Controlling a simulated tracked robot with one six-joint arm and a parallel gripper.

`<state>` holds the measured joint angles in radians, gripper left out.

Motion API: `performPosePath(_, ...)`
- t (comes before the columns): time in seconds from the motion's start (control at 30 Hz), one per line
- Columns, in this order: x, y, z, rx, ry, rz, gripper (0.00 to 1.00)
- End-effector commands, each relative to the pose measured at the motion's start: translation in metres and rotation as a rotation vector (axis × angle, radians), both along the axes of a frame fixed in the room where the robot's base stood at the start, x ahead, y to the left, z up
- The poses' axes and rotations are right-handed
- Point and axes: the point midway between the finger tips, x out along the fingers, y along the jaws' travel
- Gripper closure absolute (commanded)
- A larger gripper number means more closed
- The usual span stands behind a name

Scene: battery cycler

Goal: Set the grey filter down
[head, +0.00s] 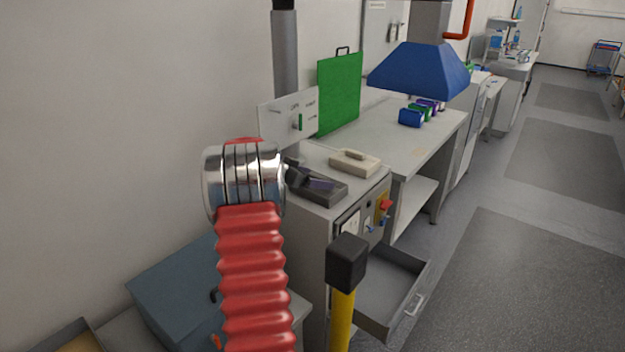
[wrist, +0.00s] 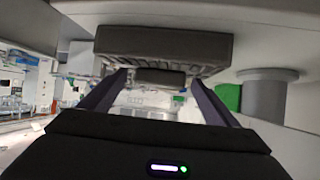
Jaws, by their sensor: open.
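The grey filter (head: 325,194) is a dark grey slab lying on top of the grey cabinet (head: 318,152), near its left front part. In the wrist view the filter (wrist: 165,42) shows at the top, with a ribbed underside or edge and a smaller raised block like a handle. My gripper (head: 314,184) is at the filter, its dark fingers over it. In the wrist view my gripper (wrist: 160,80) is open, one finger on each side of the raised block, with gaps visible. My arm partly hides the filter's left end in the head view.
A beige filter-like block (head: 355,163) lies just behind on the same cabinet. An open drawer (head: 393,295) juts out below. A green panel (head: 340,93) stands behind, beside a blue hood (head: 420,72). A yellow post with a black cap (head: 346,262) stands in front.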

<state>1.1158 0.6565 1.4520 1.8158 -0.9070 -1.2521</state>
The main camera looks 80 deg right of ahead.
Motion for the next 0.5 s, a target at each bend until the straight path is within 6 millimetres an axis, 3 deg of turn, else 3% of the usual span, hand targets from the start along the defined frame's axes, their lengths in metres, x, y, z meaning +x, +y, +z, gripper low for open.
performPosePath(0.23, 0.008, 0.01, 0.01, -0.001, 0.0, 0.001, 0.17)
performPosePath(0.5, 0.03, 0.042, 0.032, -0.002, -0.001, 0.004, 0.17)
